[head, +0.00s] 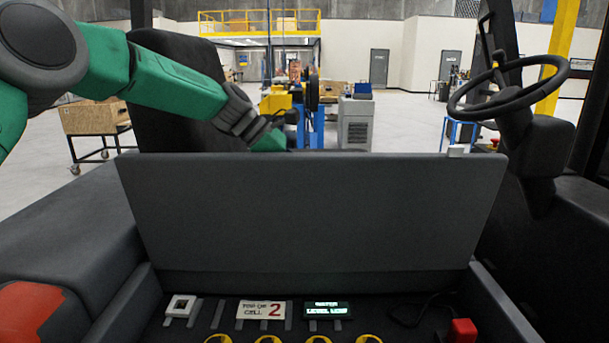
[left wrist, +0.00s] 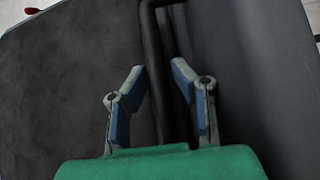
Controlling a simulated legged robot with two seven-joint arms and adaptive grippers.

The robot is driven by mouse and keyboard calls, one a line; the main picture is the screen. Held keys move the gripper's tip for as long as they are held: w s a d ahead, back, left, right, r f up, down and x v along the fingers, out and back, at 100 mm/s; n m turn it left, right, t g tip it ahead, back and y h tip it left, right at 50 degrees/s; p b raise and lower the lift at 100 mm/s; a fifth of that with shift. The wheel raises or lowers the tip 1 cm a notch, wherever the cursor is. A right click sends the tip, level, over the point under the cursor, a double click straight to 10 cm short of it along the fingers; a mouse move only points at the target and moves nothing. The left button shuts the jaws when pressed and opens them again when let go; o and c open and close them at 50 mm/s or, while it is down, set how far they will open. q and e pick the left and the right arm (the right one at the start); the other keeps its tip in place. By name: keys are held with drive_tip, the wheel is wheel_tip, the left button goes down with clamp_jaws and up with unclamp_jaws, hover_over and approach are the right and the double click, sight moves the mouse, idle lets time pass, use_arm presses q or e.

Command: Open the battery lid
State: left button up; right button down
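The battery lid (head: 310,210) is a large dark grey panel. It stands raised, almost upright, across the middle of the head view, with the battery compartment exposed below it. My left arm reaches over from the left, and its gripper is hidden behind the lid in the head view. In the left wrist view my left gripper (left wrist: 158,72) has its two blue-padded fingers apart. A dark bar (left wrist: 152,50) runs between or just beyond them; I cannot tell if they touch it. My right gripper is not in view.
The compartment holds a label reading cell 2 (head: 262,310), a lit display (head: 327,310), a red block (head: 462,330) and several yellow rings. A steering wheel (head: 507,86) stands at the right. A black seat back (head: 172,110) is behind my left arm.

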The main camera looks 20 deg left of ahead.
use_arm(q)
drive_tip(key=v, duration=1.2)
drive_tip(key=shift+a, duration=0.1)
